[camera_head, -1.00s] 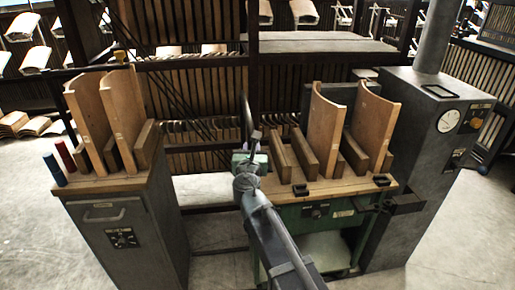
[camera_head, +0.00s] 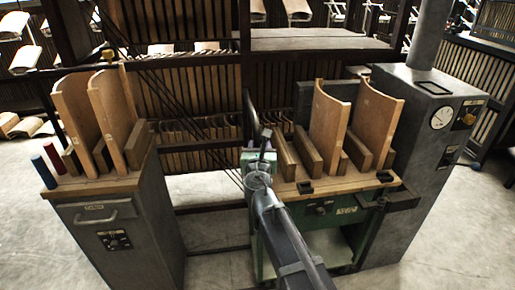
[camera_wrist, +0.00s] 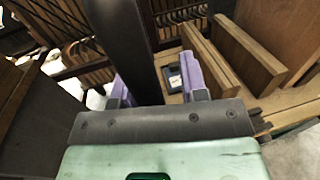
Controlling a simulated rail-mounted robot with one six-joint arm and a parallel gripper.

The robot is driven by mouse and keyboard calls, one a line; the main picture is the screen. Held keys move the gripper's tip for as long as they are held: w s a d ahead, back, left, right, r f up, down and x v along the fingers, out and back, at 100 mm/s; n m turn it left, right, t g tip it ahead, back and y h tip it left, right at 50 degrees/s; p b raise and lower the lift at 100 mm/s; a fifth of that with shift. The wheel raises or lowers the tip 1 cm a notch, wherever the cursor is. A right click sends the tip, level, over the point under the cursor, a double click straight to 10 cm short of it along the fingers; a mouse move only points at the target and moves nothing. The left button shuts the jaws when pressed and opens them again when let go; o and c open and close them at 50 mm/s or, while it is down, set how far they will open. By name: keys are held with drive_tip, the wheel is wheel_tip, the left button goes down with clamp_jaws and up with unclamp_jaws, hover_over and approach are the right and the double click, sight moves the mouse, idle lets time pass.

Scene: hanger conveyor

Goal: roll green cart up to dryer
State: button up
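The green cart (camera_head: 340,212) has a wooden top and stands in the middle of the head view. It carries two curved wooden panels (camera_head: 329,128) upright in wooden slots. A dark hoop handle (camera_head: 250,118) rises at its left end. The dryer appears to be the grey cabinet (camera_head: 425,135) with a gauge and flue, close at the cart's right end. My gripper (camera_head: 258,160) is at the handle. In the wrist view its purple fingers (camera_wrist: 158,85) are apart; a dark bar, apparently the handle (camera_wrist: 125,45), runs down by the left finger, with a gap before the right one.
A grey cabinet (camera_head: 115,240) stands at the left with two curved panels (camera_head: 112,115) and red and blue cylinders (camera_head: 48,163) on its wooden top. A dark slatted rack (camera_head: 195,105) lies behind. Bare floor (camera_head: 215,270) shows between the cabinet and the cart.

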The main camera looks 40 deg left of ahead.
drive_tip(key=shift+o, duration=0.8)
drive_tip(key=shift+w, duration=0.1)
drive_tip(key=v, duration=1.1)
